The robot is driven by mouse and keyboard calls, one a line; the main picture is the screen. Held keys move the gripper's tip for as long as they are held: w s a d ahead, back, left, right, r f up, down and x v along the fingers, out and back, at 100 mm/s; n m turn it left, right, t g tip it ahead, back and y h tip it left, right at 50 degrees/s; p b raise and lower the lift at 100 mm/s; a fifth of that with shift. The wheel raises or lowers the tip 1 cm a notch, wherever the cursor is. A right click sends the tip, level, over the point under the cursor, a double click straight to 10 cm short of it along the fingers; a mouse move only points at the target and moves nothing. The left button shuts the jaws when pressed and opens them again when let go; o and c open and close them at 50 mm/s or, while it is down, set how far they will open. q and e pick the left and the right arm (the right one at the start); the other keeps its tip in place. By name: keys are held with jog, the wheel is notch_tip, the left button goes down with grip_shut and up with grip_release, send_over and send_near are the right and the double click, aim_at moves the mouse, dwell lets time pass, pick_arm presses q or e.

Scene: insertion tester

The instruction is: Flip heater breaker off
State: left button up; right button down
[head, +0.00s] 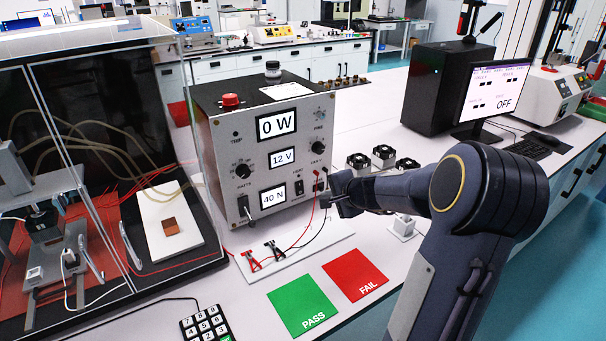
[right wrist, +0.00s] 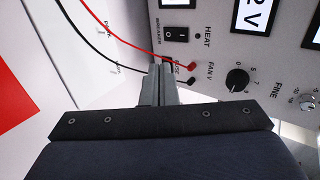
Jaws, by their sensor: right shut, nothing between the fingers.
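The heater breaker is a black rocker switch (head: 299,188) low on the front of the grey control box (head: 225,150). In the right wrist view the rocker (right wrist: 177,37) sits beside the HEAT and BREAKER lettering, with white marks on its face. Its on or off position is hard to tell. My right gripper (head: 326,199) is shut and empty in front of the panel's lower right. Contact cannot be told. My left gripper is out of view.
Red and black leads (right wrist: 102,22) run from the panel near my fingers to clips on a white board. The box's displays read 0 W, 12 V and 40 N. Green PASS (head: 303,299) and red FAIL (head: 355,274) pads lie in front. A clear-walled chamber stands left.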

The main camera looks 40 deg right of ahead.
aim_at(300, 193)
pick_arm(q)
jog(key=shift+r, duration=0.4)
pick_arm(e)
jog(key=shift+s, duration=0.1)
jog(key=shift+f, duration=0.1)
